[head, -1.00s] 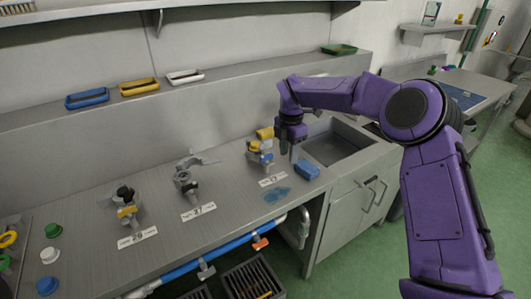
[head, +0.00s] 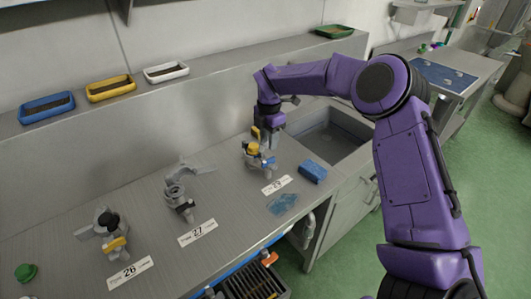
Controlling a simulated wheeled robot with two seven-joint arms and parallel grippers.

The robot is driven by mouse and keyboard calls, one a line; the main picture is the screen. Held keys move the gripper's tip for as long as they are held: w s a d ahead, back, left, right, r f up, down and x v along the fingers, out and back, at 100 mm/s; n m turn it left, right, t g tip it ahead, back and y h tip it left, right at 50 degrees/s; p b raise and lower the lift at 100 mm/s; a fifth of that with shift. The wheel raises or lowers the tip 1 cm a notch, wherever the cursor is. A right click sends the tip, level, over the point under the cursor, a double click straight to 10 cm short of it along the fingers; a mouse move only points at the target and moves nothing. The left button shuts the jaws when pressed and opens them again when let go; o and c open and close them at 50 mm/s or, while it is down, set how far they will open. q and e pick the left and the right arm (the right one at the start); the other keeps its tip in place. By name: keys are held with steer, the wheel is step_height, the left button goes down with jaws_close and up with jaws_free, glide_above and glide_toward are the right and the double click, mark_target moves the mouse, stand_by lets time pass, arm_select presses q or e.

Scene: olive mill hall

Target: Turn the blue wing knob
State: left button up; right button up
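My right gripper (head: 270,132) points down just above and behind this fitting. Its fingers are small and partly hidden, so I cannot tell whether they are open or touching anything. My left gripper is not in view.
Two more fittings (head: 178,198) (head: 108,235) stand to the left behind number labels. A sink (head: 335,135) is at the right. Blue, yellow and white trays (head: 166,71) line the ledge.

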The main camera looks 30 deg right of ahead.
mark_target(269, 160)
steer(key=f, duration=0.1)
steer(key=s+f+p, duration=0.1)
steer(key=f, duration=0.1)
steer(key=shift+a, duration=0.1)
steer(key=f, duration=0.2)
steer(key=w+f+p, duration=0.1)
steer(key=f, duration=0.1)
steer(key=shift+f, duration=0.4)
steer(key=shift+s+r, duration=0.15)
steer(key=shift+s, duration=0.15)
steer(key=c, duration=0.4)
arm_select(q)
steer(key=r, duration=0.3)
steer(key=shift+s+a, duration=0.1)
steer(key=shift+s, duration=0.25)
arm_select(e)
jaws_close()
